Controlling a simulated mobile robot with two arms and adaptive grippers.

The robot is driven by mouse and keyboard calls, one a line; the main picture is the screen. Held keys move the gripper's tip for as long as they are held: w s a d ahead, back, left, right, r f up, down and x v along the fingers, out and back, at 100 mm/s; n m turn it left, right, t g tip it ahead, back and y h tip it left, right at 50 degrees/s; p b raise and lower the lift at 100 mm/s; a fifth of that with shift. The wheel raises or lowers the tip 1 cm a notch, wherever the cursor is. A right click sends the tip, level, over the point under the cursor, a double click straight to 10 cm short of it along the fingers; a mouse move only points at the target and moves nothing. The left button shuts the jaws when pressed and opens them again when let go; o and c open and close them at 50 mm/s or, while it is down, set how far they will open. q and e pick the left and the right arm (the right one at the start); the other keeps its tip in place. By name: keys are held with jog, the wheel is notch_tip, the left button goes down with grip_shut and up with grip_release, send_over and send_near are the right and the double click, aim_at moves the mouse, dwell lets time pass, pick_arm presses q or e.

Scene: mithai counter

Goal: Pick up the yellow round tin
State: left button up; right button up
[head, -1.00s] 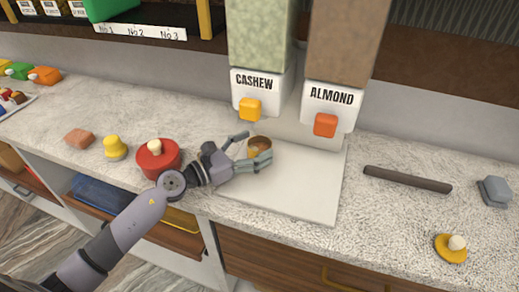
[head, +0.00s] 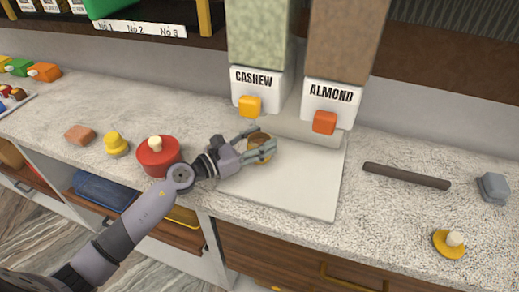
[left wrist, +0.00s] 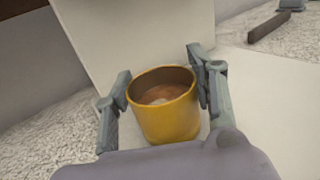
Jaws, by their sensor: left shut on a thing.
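The yellow round tin (head: 258,154) is open-topped and stands on the white board (head: 305,190) below the two dispensers. In the left wrist view the tin (left wrist: 165,118) shows brown contents inside. My left gripper (head: 260,145) has its fingers on either side of the tin and is shut on it. In the left wrist view the fingers (left wrist: 160,92) flank the tin left and right. The fingers hide part of the tin in the head view. My right gripper is not in view.
Cashew (head: 257,88) and almond (head: 330,103) dispensers stand behind the tin. A red lidded pot (head: 158,160) is close to my left arm. A dark bar (head: 407,176), a grey hexagonal object (head: 494,188) and a yellow lid (head: 448,243) lie right. The board's right part is clear.

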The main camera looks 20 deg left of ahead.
pick_arm(q)
jog(key=c, duration=0.4)
jog(key=shift+r, duration=0.15)
jog(key=shift+s+r, duration=0.1)
jog(key=shift+r, duration=0.1)
notch_tip(320, 180, up, 7)
jog(key=p, duration=0.4)
jog(key=s+b, duration=0.1)
jog(key=s, duration=1.2)
jog(key=s+b, duration=0.1)
jog(key=s, duration=0.5)
jog(key=shift+s+a+f+b, duration=0.3)
jog(key=shift+s+a, duration=0.05)
jog(key=shift+s, duration=0.05)
